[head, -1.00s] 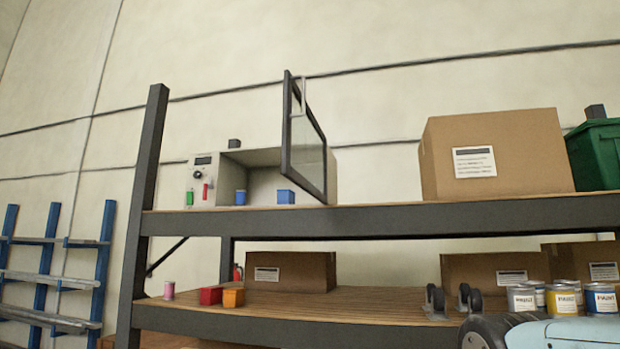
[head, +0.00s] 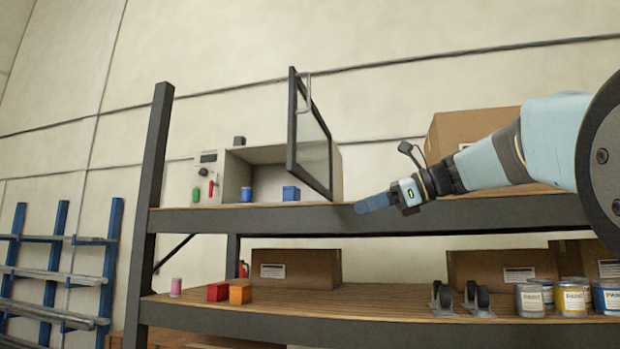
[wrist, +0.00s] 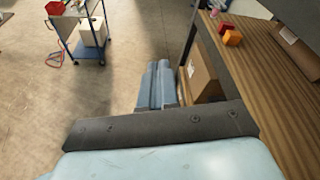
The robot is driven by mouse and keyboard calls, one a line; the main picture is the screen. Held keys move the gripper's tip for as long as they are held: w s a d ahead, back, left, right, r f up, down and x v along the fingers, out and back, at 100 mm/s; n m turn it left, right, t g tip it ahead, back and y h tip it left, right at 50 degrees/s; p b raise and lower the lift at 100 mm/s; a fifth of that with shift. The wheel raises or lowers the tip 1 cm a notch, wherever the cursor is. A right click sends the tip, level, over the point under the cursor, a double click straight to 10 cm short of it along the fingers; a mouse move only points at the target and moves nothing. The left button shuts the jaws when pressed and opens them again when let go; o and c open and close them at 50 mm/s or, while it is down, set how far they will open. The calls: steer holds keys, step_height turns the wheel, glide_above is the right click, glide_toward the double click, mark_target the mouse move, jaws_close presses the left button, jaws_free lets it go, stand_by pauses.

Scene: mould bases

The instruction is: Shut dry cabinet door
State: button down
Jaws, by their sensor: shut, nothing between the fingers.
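The dry cabinet (head: 335,172) is a pale box on the upper shelf with a control panel at its left front. Its dark-framed glass door (head: 311,135) stands open, swung out toward me from the right side, with a bar handle near its top. A blue cup (head: 246,194) and a blue box (head: 291,193) stand at the open front. My gripper (head: 375,203) is shut and empty, with blue fingers pointing left. In the picture it lies right of and below the door's lower corner, apart from it. The fingers also show in the wrist view (wrist: 157,84).
The upper shelf edge (head: 260,220) runs behind my gripper in the picture. A cardboard box (head: 450,130) stands on the right. Green (head: 196,195) and red items sit by the panel. The lower shelf (head: 390,305) holds boxes, cans and casters. Air left of my gripper is clear.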

step_height(320, 180, up, 9)
steer(key=w+d+m+y, duration=0.2)
steer(key=w+y, duration=0.1)
steer(key=y, duration=0.1)
glide_toward(302, 172)
steer(key=shift+g, duration=0.4)
steer(key=x, duration=0.6)
steer(key=shift+a+r, duration=0.1)
steer(key=shift+a, duration=0.2)
steer(key=shift+w, duration=0.1)
steer(key=shift+a, duration=0.1)
